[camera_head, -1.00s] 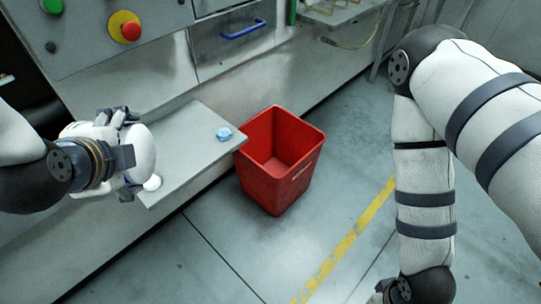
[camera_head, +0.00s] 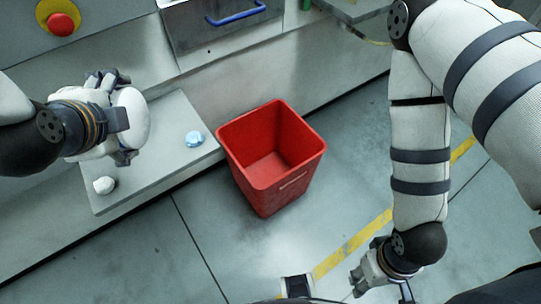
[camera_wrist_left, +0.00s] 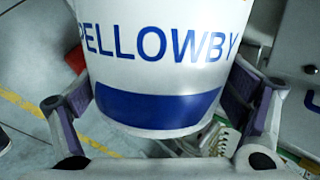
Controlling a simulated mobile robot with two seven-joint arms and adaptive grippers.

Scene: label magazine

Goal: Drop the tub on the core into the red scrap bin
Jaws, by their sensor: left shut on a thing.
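My left gripper (camera_head: 122,118) is shut on a white tub (camera_head: 137,120), with a finger on either side. In the left wrist view the tub (camera_wrist_left: 155,75) has blue lettering reading "PELLOWBY" and a dark blue band, and its top is cut off. The red scrap bin (camera_head: 245,178) stands on the floor right of the grey shelf, open at the top, its visible inside empty. The tub is left of the bin, over the shelf. My right gripper (camera_head: 367,278) is low at the right, apart from the bin; its jaws are unclear. No core can be made out.
The grey shelf (camera_head: 155,165) carries a crumpled blue piece (camera_head: 193,139) and a crumpled white piece (camera_head: 104,185). A drawer with a blue handle (camera_head: 236,16) and a red button (camera_head: 61,24) are behind. Floor is clear in front of the bin.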

